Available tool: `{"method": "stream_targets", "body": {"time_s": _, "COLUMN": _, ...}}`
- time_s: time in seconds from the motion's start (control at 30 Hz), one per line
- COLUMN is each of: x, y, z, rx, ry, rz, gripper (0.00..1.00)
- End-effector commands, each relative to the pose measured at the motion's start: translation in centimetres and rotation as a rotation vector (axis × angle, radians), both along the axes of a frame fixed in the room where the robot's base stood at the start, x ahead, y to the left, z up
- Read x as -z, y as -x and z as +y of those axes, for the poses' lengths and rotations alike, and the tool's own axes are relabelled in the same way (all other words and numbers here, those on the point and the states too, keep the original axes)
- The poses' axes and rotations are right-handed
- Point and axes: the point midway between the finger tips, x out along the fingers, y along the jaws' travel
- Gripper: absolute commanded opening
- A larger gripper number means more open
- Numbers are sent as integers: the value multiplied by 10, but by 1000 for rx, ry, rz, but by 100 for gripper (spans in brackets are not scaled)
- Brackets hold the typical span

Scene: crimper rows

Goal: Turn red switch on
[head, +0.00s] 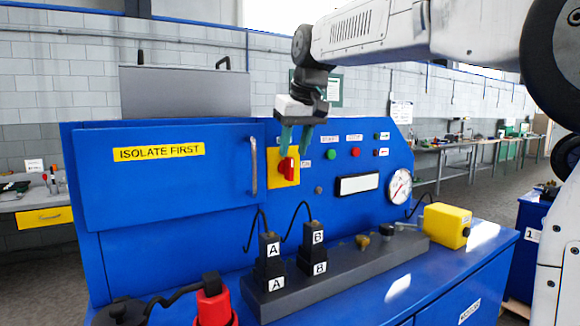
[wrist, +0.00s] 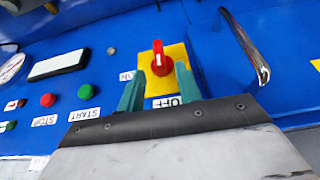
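The red switch (head: 287,170) is a rotary knob on a yellow plate (head: 273,158) on the blue panel. My gripper (head: 294,151) has green fingers and is just above and in front of the knob. In the wrist view my gripper (wrist: 160,78) is open and empty, its fingers apart, with the knob beyond the gap between them.
A blue door (head: 165,185) with a metal handle (head: 254,166) is left of the switch. Green (head: 332,155) and red (head: 355,152) buttons, a display (head: 359,184) and a gauge (head: 399,186) are right. Black blocks (head: 270,260) and a yellow box (head: 447,225) stand on the bench below.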

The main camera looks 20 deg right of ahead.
Motion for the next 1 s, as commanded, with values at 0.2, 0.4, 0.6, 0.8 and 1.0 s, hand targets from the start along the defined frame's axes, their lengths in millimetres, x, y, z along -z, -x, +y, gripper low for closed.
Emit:
{"method": "stream_targets", "body": {"time_s": 0.2, "x": 34, "y": -13, "z": 3, "rx": 0, "ry": 0, "rz": 4, "gripper": 35}}
{"method": "stream_targets", "body": {"time_s": 0.4, "x": 51, "y": -20, "z": 4, "rx": 0, "ry": 0, "rz": 1, "gripper": 35}}
{"method": "stream_targets", "body": {"time_s": 0.6, "x": 53, "y": -21, "z": 4, "rx": 0, "ry": 0, "rz": 0, "gripper": 35}}
{"method": "stream_targets", "body": {"time_s": 0.8, "x": 53, "y": -21, "z": 4, "rx": 0, "ry": 0, "rz": 0, "gripper": 7}}
{"method": "stream_targets", "body": {"time_s": 1.0, "x": 53, "y": -21, "z": 4, "rx": 1, "ry": -1, "rz": 0, "gripper": 0}}
